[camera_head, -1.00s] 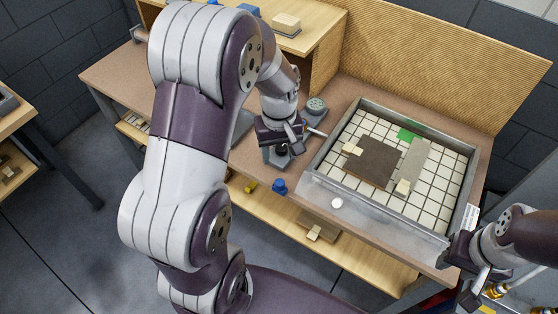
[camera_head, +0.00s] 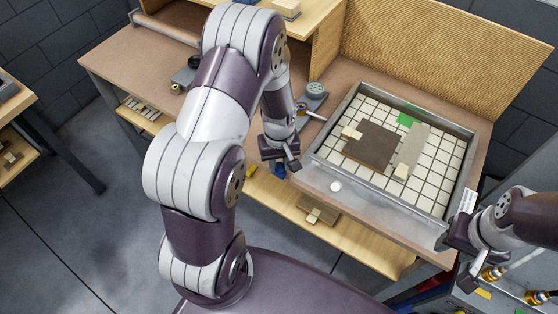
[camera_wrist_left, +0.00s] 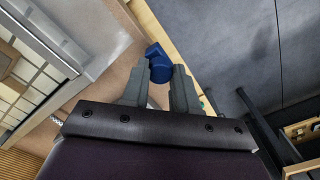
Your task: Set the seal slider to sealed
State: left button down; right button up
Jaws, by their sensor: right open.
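I cannot single out the seal slider for certain. A round white knob (camera_head: 335,187) sits on the front ledge of the grey-framed tray (camera_head: 470,150). My left gripper (camera_head: 290,168) is above the table's front edge, to the left of the white knob and apart from it. In the left wrist view its two fingers (camera_wrist_left: 158,75) stand apart with nothing seen gripped. A blue part (camera_wrist_left: 158,62) lies beyond the fingertips near the table edge, partly covered by them. My right gripper (camera_head: 464,278) is open near the tray's front right corner.
A dark panel (camera_head: 370,146), a grey strip (camera_head: 412,145), small pale blocks and a green piece (camera_head: 405,119) lie on the tray's grid. A lower shelf (camera_head: 355,237) juts out below the table front.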

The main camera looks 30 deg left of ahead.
pick_arm(q)
jog(key=d, duration=0.6)
jog(key=d+p, duration=0.1)
jog(key=d, duration=0.2)
jog(key=shift+s+d, duration=0.1)
jog(key=shift+s, duration=0.2)
jog(key=c, duration=0.9)
grip_release()
jog(key=shift+r, duration=0.1)
jog(key=shift+o, duration=0.2)
